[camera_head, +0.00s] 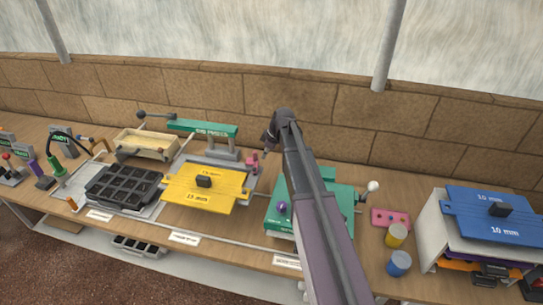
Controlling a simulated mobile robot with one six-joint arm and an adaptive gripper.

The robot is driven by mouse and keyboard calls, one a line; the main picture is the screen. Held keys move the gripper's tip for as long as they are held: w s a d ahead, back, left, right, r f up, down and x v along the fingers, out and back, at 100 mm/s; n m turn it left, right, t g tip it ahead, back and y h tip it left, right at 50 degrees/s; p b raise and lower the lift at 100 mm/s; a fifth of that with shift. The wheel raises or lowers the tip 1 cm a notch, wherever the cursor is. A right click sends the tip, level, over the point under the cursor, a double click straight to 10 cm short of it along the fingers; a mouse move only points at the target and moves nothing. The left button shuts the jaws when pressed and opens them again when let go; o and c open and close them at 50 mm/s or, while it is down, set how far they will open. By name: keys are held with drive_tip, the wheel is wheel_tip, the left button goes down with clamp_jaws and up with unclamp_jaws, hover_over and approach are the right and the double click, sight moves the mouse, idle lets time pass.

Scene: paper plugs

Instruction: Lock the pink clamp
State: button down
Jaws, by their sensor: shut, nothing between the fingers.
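The pink clamp (252,162) is small in the head view. It sits at the right rear of the grey base under the yellow 15 mm plate (205,186). My gripper (266,150) points down just to the right of the clamp and slightly above it in the picture. It is shut and holds nothing. Whether it touches the clamp is too small to tell. I cannot make out the position of the clamp's lever.
The green press arm (203,128) stands just behind the yellow plate. A green fixture (278,212) with a purple knob is partly hidden behind my arm. A black tray (123,186) lies at left. Blue plates (470,215), a yellow cup (396,236) and a blue cup (398,263) stand at right.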

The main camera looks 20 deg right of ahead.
drive_tip(key=shift+w+a, duration=0.25)
drive_tip(key=shift+a, duration=0.25)
drive_tip(key=shift+w+a, duration=0.1)
drive_tip(key=shift+a, duration=0.15)
